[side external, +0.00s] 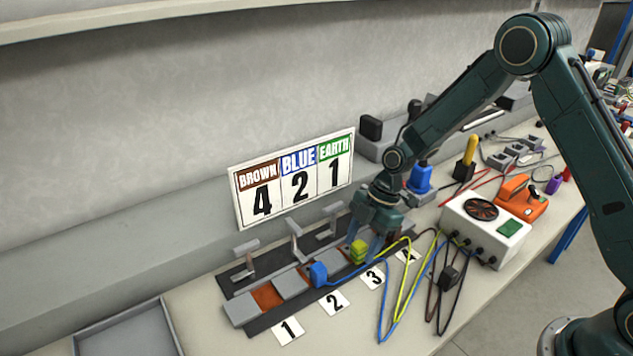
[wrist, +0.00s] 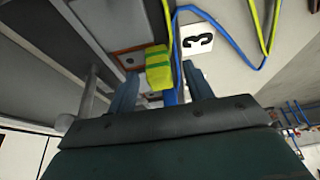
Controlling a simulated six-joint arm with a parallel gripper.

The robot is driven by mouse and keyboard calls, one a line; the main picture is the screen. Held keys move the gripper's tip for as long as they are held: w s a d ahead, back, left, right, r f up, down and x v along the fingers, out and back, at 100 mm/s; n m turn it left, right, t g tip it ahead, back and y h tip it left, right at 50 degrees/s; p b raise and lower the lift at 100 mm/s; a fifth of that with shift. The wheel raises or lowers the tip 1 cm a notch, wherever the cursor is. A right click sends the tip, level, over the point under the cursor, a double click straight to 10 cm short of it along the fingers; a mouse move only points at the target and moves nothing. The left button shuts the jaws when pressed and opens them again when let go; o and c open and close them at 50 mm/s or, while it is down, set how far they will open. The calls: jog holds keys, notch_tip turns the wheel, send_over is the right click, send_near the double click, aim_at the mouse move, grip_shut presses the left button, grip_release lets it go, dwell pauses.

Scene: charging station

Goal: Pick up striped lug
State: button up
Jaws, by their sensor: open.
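The striped lug (side external: 358,251), yellow and green with a yellow-green wire, sits at the terminal strip near the number 3 card. In the wrist view the striped lug (wrist: 158,68) shows between the two blue-grey fingers. My gripper (side external: 365,246) points down over the lug from above. Its fingers (wrist: 161,74) are apart, one on each side of the lug, with a visible gap on the right side. Whether the left finger touches the lug, and how the lug rests on the strip, I cannot tell.
A blue lug (side external: 318,274) sits on the strip near card 2, its blue wire (wrist: 222,38) running close by. The sign (side external: 292,180) reads brown 4, blue 2, earth 1. Upright clamps (side external: 296,245) line the strip's back. A white box (side external: 486,228) stands right.

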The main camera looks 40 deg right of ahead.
aim_at(360, 244)
jog(key=shift+x, duration=0.85)
jog(key=c, duration=1.1)
jog(key=shift+o, duration=0.2)
jog(key=shift+r, duration=0.1)
notch_tip(360, 244, up, 20)
